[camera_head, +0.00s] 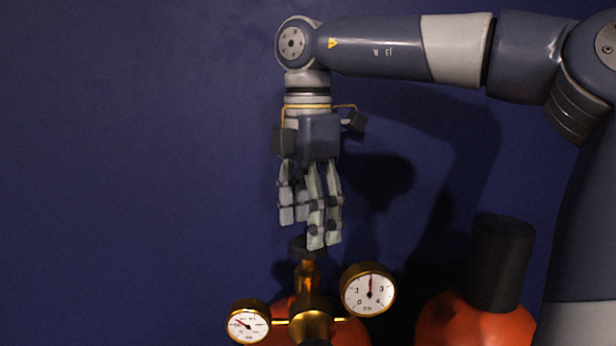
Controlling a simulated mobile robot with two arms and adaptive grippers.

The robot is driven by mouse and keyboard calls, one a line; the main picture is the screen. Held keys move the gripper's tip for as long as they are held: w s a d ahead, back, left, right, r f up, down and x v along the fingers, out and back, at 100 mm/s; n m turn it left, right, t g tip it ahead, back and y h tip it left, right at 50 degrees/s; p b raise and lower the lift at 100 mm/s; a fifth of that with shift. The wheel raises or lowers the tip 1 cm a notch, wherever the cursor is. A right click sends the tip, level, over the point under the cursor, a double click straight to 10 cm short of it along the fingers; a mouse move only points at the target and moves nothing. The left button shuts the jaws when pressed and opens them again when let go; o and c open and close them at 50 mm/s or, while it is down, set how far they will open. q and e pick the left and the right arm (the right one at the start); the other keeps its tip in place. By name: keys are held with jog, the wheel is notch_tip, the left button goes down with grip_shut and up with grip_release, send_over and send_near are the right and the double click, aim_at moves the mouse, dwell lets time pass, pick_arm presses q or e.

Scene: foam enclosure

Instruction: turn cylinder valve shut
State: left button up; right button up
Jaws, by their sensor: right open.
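The cylinder valve is a dark round handwheel (304,246) on a brass stem (308,276), low in the middle of the head view. It sits on top of an orange cylinder (352,331), mostly cut off by the lower edge. My right gripper (312,228) hangs straight down from above, open, with its fingertips just over the handwheel. The front fingers hide part of the wheel; I cannot tell whether they touch it. My left gripper is not in view.
A brass regulator (311,322) carries a larger gauge (368,290) on the right and a smaller gauge (248,322) on the left, both near the fingers. A second orange cylinder (476,322) with a dark cap (502,262) stands at right. A plain blue wall (130,150) lies behind.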

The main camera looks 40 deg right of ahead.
notch_tip(320, 180, up, 10)
dwell(0.4)
